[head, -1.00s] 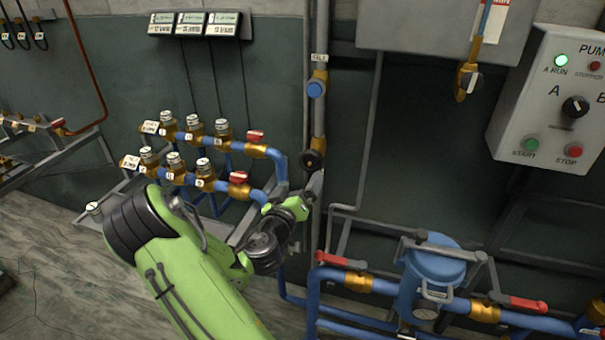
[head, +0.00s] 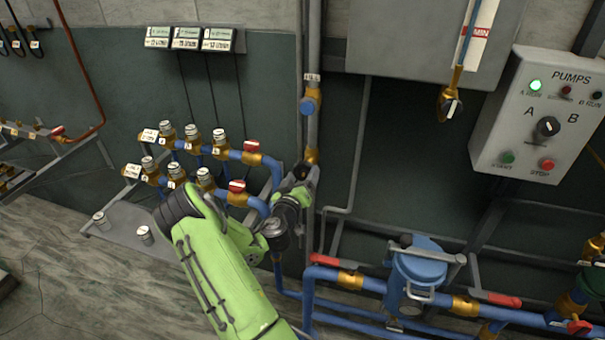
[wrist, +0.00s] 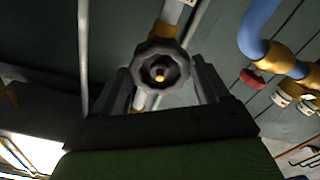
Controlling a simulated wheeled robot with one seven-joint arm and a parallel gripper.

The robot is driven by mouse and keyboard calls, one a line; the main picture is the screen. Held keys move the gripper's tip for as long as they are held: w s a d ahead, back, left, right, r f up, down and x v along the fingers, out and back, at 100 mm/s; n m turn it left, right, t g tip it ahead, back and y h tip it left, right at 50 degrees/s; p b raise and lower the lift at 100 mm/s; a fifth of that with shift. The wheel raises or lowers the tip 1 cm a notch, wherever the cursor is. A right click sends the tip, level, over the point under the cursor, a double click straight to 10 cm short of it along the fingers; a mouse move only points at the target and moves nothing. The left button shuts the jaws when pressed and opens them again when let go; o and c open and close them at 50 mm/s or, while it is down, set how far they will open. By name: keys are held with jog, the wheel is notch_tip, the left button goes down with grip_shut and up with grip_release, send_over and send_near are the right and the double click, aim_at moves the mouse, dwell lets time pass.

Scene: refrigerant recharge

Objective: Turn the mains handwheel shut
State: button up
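The mains handwheel (wrist: 161,70) is a small dark lobed wheel with a brass-coloured centre. In the wrist view it sits between the tips of my gripper's two fingers (wrist: 163,82), one on each side. The fingers are apart, with the wheel filling most of the gap. I cannot tell whether they touch its rim. In the head view the handwheel (head: 301,170) is on the vertical grey pipe, just below a brass fitting, and my gripper (head: 308,180) is right at it, partly hidden by my wrist.
Blue pipes with red-handled valves and several capped brass fittings (head: 191,132) lie left of the wheel. A blue vessel (head: 415,272) with red levers stands at lower right. A pump panel (head: 541,118) and a grey cabinet (head: 400,40) hang on the right wall.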

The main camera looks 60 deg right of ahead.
jog(key=shift+f, duration=0.1)
jog(key=c, duration=0.3)
jog(key=shift+f+m+b, duration=0.15)
jog(key=shift+m+b, duration=0.25)
jog(key=shift+b, duration=0.3)
jog(key=m+b, duration=0.4)
jog(key=b, duration=0.1)
jog(key=shift+f+m+b, duration=0.1)
jog(key=shift+m+b, duration=0.2)
jog(key=shift+b, duration=0.3)
jog(key=m+b, duration=0.3)
jog(key=b, duration=0.1)
jog(key=shift+m+b, duration=0.3)
jog(key=shift+b, duration=0.05)
